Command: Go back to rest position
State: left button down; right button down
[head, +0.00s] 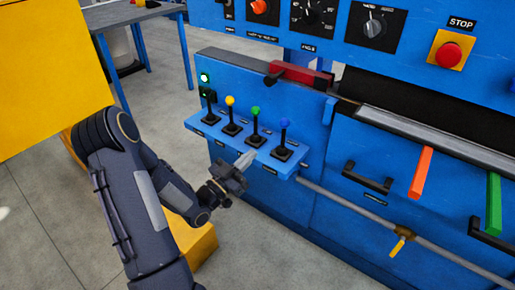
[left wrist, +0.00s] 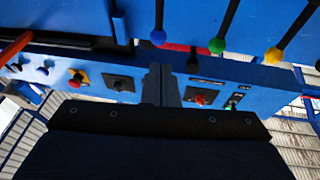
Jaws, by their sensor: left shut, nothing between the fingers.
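My left gripper (head: 245,160) is shut with nothing in it, in front of the lever shelf on the blue machine panel (head: 330,210). Its closed fingers also show in the left wrist view (left wrist: 161,85). On the shelf stand a black-knobbed lever (head: 209,101), a yellow-knobbed lever (head: 230,103), a green-knobbed lever (head: 254,113) and a blue-knobbed lever (head: 285,126). The gripper's tip is close to the shelf edge, between the green and blue levers in the picture; I cannot tell whether it touches. My right gripper is not in view.
A red stop button (head: 449,53) and dials sit on the upper panel. An orange handle (head: 421,172), a green handle (head: 493,203) and a yellow valve (head: 399,244) are at the right. A table (head: 130,15) stands at the back left. Some grey floor (head: 50,220) is clear.

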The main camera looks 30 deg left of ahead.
pick_arm(q)
jog(key=shift+s+a+f, duration=0.1)
jog(key=shift+s, duration=0.25)
dwell(0.3)
jog(key=s+d+r+n+g+y, duration=0.1)
jog(key=s+d+n+g, duration=0.1)
jog(key=s+d+g, duration=0.4)
jog(key=s+d+r+n+g, duration=0.1)
jog(key=s+d+r+g, duration=0.2)
jog(key=s, duration=0.6)
jog(key=s+d+n+g+y, duration=0.1)
jog(key=s+d+n+g, duration=0.1)
jog(key=s+d+g, duration=0.35)
notch_tip(320, 180, up, 29)
jog(key=s+p, duration=0.2)
jog(key=p, duration=2.6)
jog(key=shift+s+a+g+h+p, duration=0.3)
jog(key=shift+s+a+g+p, duration=0.05)
jog(key=shift+a+p, duration=0.05)
